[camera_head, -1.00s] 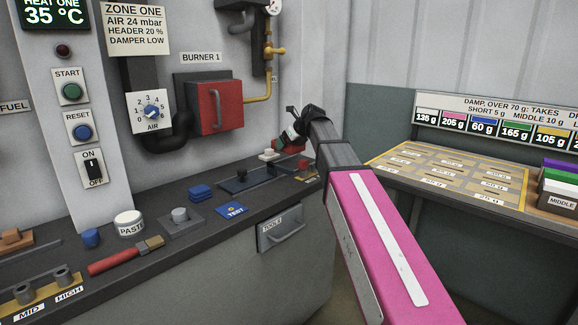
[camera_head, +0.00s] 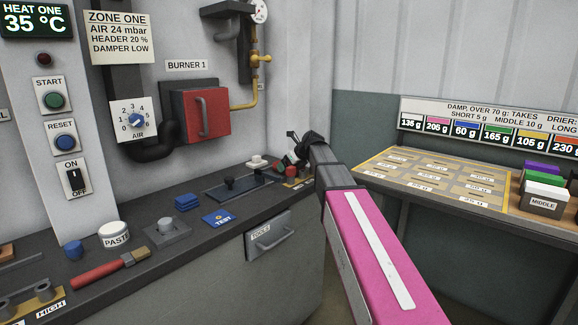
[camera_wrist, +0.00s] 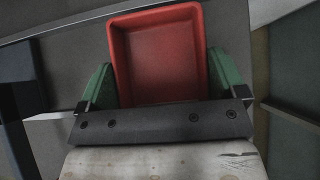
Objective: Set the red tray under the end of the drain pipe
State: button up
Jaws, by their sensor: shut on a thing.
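The red tray (camera_wrist: 157,55) fills the middle of the wrist view, its open inside facing the camera. My gripper (camera_wrist: 160,82) is shut on it, with a green finger at each side of the tray. In the head view my gripper (camera_head: 297,150) is at the far right end of the dark counter, close to the wall corner. My pink forearm hides part of that area. A small red patch (camera_head: 291,171) shows just below the gripper; I cannot tell whether it is the tray. I cannot make out the drain pipe's end in either view.
The dark counter (camera_head: 130,236) holds a paste pot (camera_head: 114,235), a red-handled brush (camera_head: 105,272), blue blocks (camera_head: 187,202) and a TEST card (camera_head: 218,218). A red burner box (camera_head: 205,112) with a yellow pipe (camera_head: 254,85) is on the wall. A labelled table (camera_head: 430,168) stands right.

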jog(key=shift+f, duration=0.1)
jog(key=o, duration=1)
